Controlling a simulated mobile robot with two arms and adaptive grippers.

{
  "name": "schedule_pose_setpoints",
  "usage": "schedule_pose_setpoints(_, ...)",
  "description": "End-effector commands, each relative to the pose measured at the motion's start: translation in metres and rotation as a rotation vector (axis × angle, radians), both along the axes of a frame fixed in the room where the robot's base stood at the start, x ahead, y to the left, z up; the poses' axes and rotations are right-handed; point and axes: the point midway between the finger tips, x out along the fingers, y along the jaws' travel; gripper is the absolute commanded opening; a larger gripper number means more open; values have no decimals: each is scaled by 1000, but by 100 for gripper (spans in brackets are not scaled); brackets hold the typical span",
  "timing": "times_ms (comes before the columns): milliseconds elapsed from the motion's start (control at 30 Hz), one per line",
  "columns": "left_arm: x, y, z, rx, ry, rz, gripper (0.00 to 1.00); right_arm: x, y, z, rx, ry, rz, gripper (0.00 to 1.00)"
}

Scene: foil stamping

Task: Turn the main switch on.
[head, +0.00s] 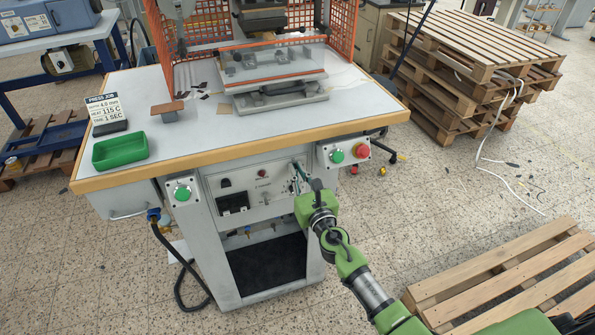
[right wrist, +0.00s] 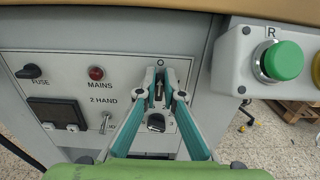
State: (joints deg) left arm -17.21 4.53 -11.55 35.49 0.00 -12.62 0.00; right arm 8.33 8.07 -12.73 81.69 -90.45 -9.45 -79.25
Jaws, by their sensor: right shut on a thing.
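The main switch (right wrist: 158,92) is a dark knob on a light plate with an "O" above it, on the press's grey front panel (head: 252,190). My right gripper (head: 301,172) reaches the panel's right part from the front. In the right wrist view its teal fingers (right wrist: 159,87) are shut on the switch knob, one on each side. The fingers hide part of the knob and plate, so I cannot tell its exact setting. The red MAINS lamp (right wrist: 96,72) to the left looks dark. My left gripper is not in view.
A box with a green button (right wrist: 283,60) and a red button (head: 363,151) juts out just right of the switch. A toggle (right wrist: 107,122) marked 2 HAND, a fuse knob (right wrist: 28,72) and a dark display share the panel. The tabletop (head: 230,138) overhangs above.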

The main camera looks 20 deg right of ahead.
Motion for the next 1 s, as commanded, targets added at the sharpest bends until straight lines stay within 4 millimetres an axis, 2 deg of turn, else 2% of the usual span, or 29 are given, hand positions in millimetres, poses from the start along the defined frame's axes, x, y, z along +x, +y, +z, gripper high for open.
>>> schedule_pose_setpoints(367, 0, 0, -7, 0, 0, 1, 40, 2, -4, 3, 176, -3, -1, 0)
schedule_pose_setpoints(1000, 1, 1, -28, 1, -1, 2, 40, 3, -14, 1, 777, 13, 1, 0)
